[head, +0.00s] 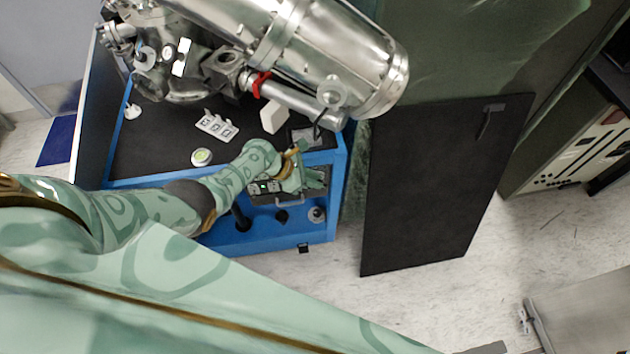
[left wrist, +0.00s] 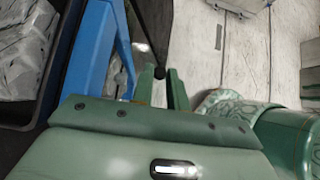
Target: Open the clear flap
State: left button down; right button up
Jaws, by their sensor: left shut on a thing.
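The clear flap (head: 289,201) is on the front of the blue-framed bench, over a small dark control panel; its thin pale edge shows just below my left gripper. My left gripper (head: 314,178) is at the right part of this panel, in front of the blue frame. Its fingers (left wrist: 161,88) show close together in the left wrist view, shut on what appears to be the flap's edge. The gripper hides most of the flap, and the grip itself is hard to make out. My right gripper is in neither view.
The blue bench frame (head: 265,243) bears metal vacuum equipment (head: 325,50) above the gripper. A white switch plate (head: 216,125) and a round button (head: 202,157) are on its black top. A dark panel (head: 440,180) stands to the right.

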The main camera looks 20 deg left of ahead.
pick_arm(q)
jog(key=shift+w+a+r+n+g+h, duration=0.2)
jog(key=shift+w+r+n+g+h, duration=0.1)
jog(key=shift+w+r+g, duration=0.1)
dwell(0.3)
jog(key=c, duration=1.4)
grip_release()
jog(key=shift+s+a+r, duration=0.1)
jog(key=shift+a+r, duration=0.1)
jog(key=shift+r, duration=0.1)
jog(key=p+v, duration=1)
jog(key=v, duration=0.5)
jog(key=shift+s+a+r+p, duration=0.1)
jog(key=shift+s+a+p, duration=0.05)
jog(key=shift+a+p, duration=0.2)
